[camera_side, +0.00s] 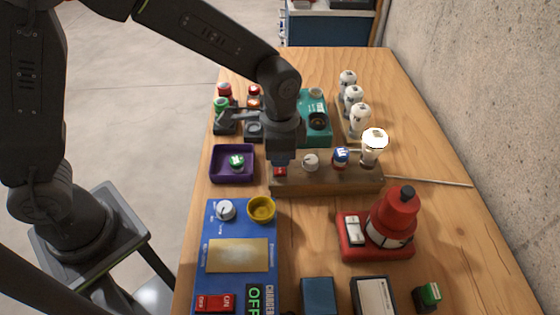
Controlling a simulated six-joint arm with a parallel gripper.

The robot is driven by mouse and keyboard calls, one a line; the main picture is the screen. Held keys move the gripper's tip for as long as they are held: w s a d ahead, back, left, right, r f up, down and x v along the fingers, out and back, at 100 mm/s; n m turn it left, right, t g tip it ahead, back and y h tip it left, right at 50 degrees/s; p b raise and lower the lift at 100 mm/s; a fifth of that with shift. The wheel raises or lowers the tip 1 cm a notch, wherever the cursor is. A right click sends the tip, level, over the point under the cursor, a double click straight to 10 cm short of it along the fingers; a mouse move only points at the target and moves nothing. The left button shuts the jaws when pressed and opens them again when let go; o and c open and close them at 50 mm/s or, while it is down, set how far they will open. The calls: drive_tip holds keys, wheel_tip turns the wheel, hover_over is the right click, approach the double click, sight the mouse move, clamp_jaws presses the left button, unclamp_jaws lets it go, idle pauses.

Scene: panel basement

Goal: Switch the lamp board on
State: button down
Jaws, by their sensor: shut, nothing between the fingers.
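The lamp board is a long wooden block (325,184) in the middle of the table. It carries a red switch (280,172) at its left end, a round white part (311,162), a blue and white part (341,157) and a bulb (375,140) at its right end. The bulb's top is bright white and looks lit. My gripper (281,160) points down just above the red switch, shut and empty. Its fingertips partly hide the switch. I cannot tell whether they touch it or which way the switch is set.
Several pale bulbs (354,97) stand behind on a rack. A teal box (318,138) and small switch boxes (225,90) are behind my gripper. A purple tray (216,177), a blue charger panel (211,275) and a red beacon (395,216) are nearer. A thin rod (430,181) lies right.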

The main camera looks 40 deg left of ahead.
sight(280, 169)
drive_tip(key=shift+r, duration=2.85)
drive_tip(key=shift+s+a+r, duration=0.1)
drive_tip(key=shift+a+r, duration=0.15)
drive_tip(key=shift+r, duration=0.05)
drive_tip(key=s+a+r+n+t, duration=0.2)
drive_tip(key=s+a+r+n, duration=0.2)
drive_tip(key=s+a, duration=0.2)
drive_tip(key=s+a+r+n+t, duration=0.3)
drive_tip(key=s+a+r+n, duration=0.1)
drive_tip(key=s, duration=0.5)
drive_tip(key=shift+s+a+r+n+t, duration=0.3)
drive_tip(key=shift+a+n, duration=0.2)
drive_tip(key=shift+a, duration=0.75)
